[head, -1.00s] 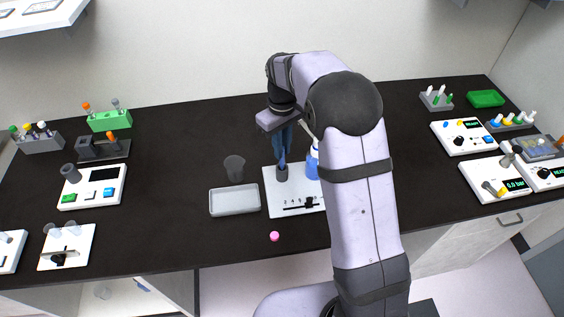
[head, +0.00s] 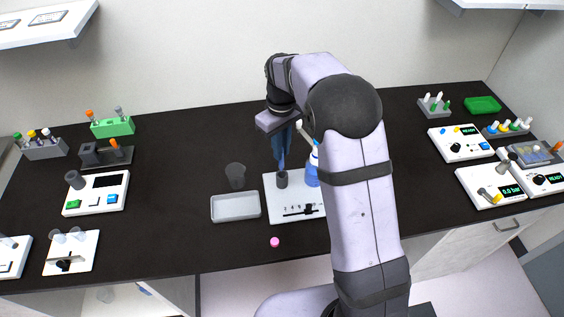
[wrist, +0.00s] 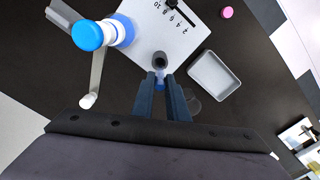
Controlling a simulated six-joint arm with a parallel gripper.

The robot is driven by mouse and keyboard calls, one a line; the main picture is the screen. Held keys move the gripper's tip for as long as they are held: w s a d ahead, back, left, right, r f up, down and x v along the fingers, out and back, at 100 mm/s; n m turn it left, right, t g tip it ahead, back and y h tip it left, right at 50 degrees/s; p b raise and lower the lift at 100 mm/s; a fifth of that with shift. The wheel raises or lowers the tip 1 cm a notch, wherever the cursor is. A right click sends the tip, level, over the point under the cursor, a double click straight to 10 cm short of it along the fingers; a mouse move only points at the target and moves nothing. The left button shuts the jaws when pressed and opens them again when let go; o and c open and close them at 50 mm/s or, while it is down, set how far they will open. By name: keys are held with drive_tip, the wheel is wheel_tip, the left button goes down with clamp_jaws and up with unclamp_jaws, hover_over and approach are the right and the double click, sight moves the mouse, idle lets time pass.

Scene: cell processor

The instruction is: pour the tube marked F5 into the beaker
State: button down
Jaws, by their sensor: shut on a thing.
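My gripper (head: 281,163) points down over the white dispenser plate, just above the dark round holder (head: 282,181). In the wrist view its fingers (wrist: 160,84) are shut on a small clear tube with blue in it (wrist: 160,76). The tube's end is at the holder's (wrist: 159,59) mouth; I cannot tell how deep it sits. No F5 mark is readable. The beaker (head: 235,172), a clear grey cup, stands upright left of the plate. In the wrist view the beaker (wrist: 193,104) is partly hidden behind the right finger.
A blue bottle with a white pump (head: 312,174) stands on the plate, partly behind my arm. A grey tray (head: 236,207) lies in front of the beaker. A pink cap (head: 275,242) lies near the front edge.

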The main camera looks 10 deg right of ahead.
drive_tip(key=w+a+r+n+p, duration=0.1)
drive_tip(key=w+a+n+p, duration=0.1)
drive_tip(key=a+n, duration=0.5)
drive_tip(key=w+a+n+p, duration=0.2)
drive_tip(key=a+n+p, duration=0.3)
drive_tip(key=n, duration=1.1)
drive_tip(key=shift+w+a+r+n, duration=0.3)
drive_tip(key=shift+a+r, duration=0.05)
drive_tip(key=shift+a, duration=0.5)
drive_tip(key=shift+f, duration=0.1)
drive_tip(key=f+t+h, duration=0.1)
drive_tip(key=t, duration=0.1)
drive_tip(key=f+t+h, duration=0.1)
drive_tip(key=t, duration=0.1)
drive_tip(key=shift+w+d+f+t+h, duration=0.15)
drive_tip(key=shift+w+t+h, duration=0.05)
drive_tip(key=shift+t+h, duration=0.1)
drive_tip(key=shift+f+t+h+b, duration=0.5)
drive_tip(key=shift+f+t+b, duration=0.15)
drive_tip(key=shift+b, duration=2.85)
